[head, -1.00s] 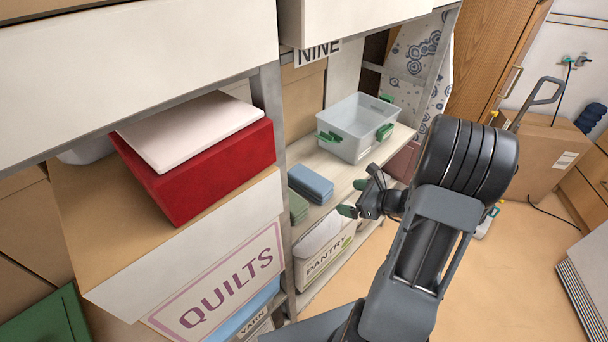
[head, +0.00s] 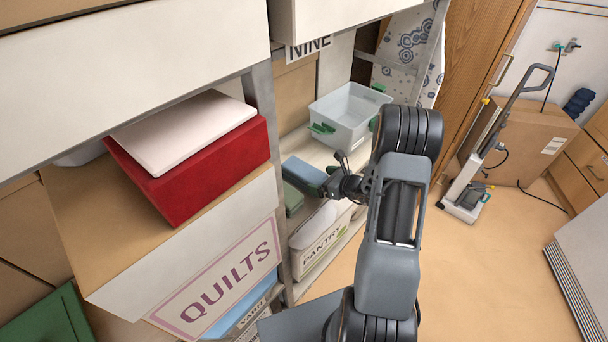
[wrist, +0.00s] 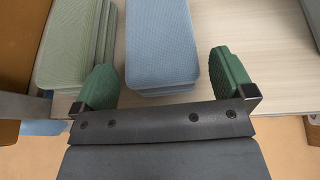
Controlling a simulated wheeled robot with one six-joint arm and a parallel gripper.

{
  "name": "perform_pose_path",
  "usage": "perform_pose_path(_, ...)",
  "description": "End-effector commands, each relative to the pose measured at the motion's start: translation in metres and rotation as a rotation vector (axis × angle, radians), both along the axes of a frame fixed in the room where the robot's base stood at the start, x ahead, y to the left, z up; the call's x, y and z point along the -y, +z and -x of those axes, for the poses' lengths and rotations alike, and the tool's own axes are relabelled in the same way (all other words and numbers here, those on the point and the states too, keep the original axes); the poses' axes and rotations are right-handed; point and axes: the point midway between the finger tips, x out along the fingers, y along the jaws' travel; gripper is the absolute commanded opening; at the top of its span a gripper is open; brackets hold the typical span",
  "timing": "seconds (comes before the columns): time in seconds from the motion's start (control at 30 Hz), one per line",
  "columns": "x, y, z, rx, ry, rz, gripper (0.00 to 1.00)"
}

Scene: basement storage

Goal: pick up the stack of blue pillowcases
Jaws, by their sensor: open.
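The stack of blue pillowcases (head: 303,173) lies on the shelf, left of the clear bin in the head view. In the wrist view the blue stack (wrist: 161,45) runs away from me, its near end just ahead of my gripper. My gripper (wrist: 166,82) is open, with one green-padded finger on each side of the line of the stack. The left finger is close to the gap between the blue stack and a green stack; the right finger is over bare shelf. Nothing is held. In the head view my gripper (head: 331,177) partly covers the stack's right end.
A stack of green cloths (wrist: 77,45) lies close on the left of the blue stack. A clear bin with green latches (head: 350,115) stands to the right on the shelf (wrist: 265,50). A PANTRY box (head: 322,243) sits below, and a shelf post (head: 268,140) stands at left.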

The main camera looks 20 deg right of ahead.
Motion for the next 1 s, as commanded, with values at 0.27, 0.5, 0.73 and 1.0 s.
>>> perform_pose_path(0.27, -0.011, -0.009, -0.019, -0.001, -0.001, 0.000, 1.00)
perform_pose_path(0.5, -0.012, -0.010, -0.020, -0.001, -0.001, 0.000, 1.00)
perform_pose_path(0.73, -0.011, -0.010, -0.020, -0.001, -0.001, 0.001, 0.78)
perform_pose_path(1.0, -0.011, -0.010, -0.020, 0.000, -0.001, 0.000, 0.52)
